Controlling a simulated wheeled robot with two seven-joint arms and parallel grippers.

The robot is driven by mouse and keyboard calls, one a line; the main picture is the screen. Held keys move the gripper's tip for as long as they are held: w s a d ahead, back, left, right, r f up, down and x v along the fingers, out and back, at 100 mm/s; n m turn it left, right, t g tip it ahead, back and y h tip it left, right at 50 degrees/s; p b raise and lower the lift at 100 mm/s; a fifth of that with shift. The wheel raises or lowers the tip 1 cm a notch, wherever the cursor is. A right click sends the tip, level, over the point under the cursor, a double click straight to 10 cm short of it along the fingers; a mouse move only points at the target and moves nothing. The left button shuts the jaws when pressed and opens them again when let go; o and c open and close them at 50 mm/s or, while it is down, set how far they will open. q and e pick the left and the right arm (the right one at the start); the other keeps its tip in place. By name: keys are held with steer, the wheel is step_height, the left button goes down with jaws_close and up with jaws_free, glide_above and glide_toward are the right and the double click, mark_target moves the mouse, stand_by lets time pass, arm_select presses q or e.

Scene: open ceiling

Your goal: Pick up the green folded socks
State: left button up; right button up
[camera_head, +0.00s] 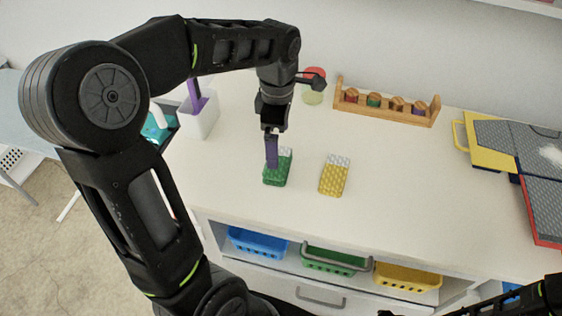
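The green folded socks (280,178), green with a pale patterned part at the far end, lie on the white tabletop (390,200) near the middle. My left gripper (271,163) points down at them from above, and its purple-grey fingers overlap their far left part in the picture. The fingers line up one behind the other, so I cannot tell whether they are open or shut, or whether they touch the socks. My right arm shows only at the bottom right edge, and its gripper is out of view.
Yellow folded socks (334,178) lie just right of the green ones. A wooden rack (388,106) and a red-lidded jar (313,92) stand at the back. A white container (199,118) is at the left, folders (490,148) at the right. Baskets (337,260) sit on the shelf below.

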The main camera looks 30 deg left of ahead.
arm_select(q)
steer(key=shift+a+f, duration=0.1)
steer(key=shift+f, duration=1.3)
steer(key=shift+f+p, duration=0.25)
steer(key=shift+p, duration=0.15)
step_height(320, 180, down, 5)
steer(key=shift+r+p, duration=0.2)
steer(key=shift+p, duration=0.35)
